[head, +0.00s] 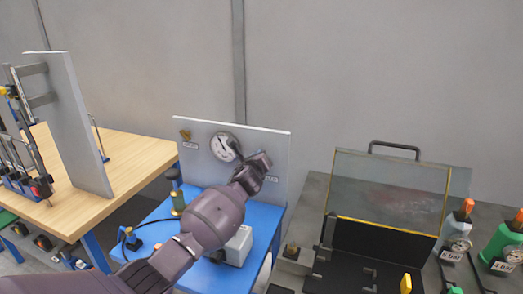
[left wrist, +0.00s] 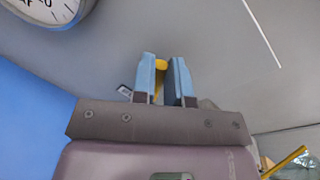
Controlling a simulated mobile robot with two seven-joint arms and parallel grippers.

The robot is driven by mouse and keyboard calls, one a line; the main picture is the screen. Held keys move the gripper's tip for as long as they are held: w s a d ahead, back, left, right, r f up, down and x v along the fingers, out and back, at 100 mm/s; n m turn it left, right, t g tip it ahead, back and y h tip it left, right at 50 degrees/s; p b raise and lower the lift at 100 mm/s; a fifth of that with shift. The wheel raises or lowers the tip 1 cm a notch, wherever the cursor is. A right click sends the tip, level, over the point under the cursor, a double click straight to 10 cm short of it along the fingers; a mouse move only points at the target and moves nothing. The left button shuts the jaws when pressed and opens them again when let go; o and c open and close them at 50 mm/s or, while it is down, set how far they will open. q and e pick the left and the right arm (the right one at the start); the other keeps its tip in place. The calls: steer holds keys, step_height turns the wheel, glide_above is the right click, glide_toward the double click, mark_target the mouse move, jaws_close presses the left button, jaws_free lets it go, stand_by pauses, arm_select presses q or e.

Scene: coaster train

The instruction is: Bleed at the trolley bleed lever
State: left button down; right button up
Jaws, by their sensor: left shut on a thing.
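The trolley's upright grey panel (head: 205,165) stands on the blue trolley top (head: 150,225). It carries a round white gauge (head: 222,146), also partly seen in the left wrist view (left wrist: 48,8). A small yellow fitting (head: 185,135) sits at the panel's upper left above a label. My left gripper (head: 262,160) is at the panel's right side, near a small label. In the left wrist view its two blue fingers (left wrist: 166,80) are shut on a yellow lever (left wrist: 161,65), apparently the bleed lever. In the head view my gripper hides this lever. My right gripper is not in view.
A wooden bench (head: 130,150) with a tall grey board and clamps is at left. A grey box (head: 236,245) sits on the trolley.

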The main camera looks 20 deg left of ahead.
arm_select(q)
steer(key=shift+a+f+n+g+h+p, duration=0.15)
steer(key=shift+a+f+n+h+p, duration=0.55)
steer(key=shift+n, duration=1)
steer(key=shift+a+f+n+g+h+p, duration=0.3)
steer(key=shift+f+n, duration=0.65)
steer(key=shift+n, duration=0.75)
steer(key=shift+a+f+n+g+h+p, duration=0.1)
steer(key=shift+a+f+n+h+p, duration=0.6)
steer(key=shift+n, duration=1)
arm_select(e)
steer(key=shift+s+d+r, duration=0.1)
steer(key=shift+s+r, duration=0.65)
arm_select(q)
steer(key=shift+d+f, duration=0.15)
steer(key=c, duration=1.1)
jaws_free()
